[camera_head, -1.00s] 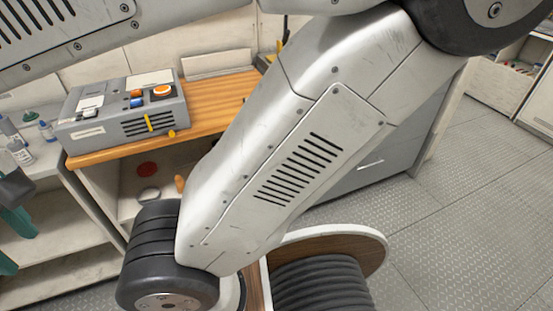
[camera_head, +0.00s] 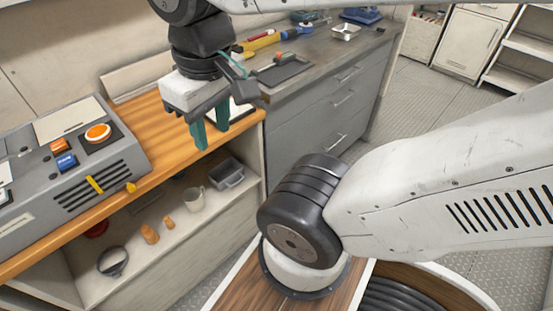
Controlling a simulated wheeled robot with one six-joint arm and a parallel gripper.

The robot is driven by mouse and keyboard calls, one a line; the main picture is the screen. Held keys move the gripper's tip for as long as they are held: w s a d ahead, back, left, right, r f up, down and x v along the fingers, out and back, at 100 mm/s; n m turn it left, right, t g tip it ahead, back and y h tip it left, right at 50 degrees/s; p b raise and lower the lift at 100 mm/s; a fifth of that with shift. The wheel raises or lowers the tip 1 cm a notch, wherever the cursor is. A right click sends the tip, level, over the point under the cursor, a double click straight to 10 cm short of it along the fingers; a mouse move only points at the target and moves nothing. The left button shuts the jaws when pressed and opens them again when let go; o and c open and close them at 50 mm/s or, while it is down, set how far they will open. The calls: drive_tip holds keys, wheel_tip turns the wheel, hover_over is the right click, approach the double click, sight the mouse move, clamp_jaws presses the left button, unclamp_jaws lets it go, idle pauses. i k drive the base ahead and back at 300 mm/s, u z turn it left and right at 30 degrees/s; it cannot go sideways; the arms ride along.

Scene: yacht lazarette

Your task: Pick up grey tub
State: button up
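A small grey tub (camera_head: 228,175) sits on the shelf under the wooden counter, at the right end of the row of things there. My gripper (camera_head: 211,139) hangs with its teal fingers pointing down in front of the wooden counter, above and slightly left of the tub in the picture. The fingers are apart with nothing seen between them. The gripper does not touch the tub.
A white mug (camera_head: 194,199), small orange bottles (camera_head: 149,233) and a dark round strainer-like thing (camera_head: 112,262) stand left of the tub. The wooden counter (camera_head: 165,135) overhangs the shelf and carries a grey control box (camera_head: 75,170). Grey drawers (camera_head: 310,120) stand at right.

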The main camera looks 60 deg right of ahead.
sight(224, 175)
drive_tip(key=z, duration=3.45)
drive_tip(key=k, duration=1.2)
drive_tip(key=u, duration=0.8)
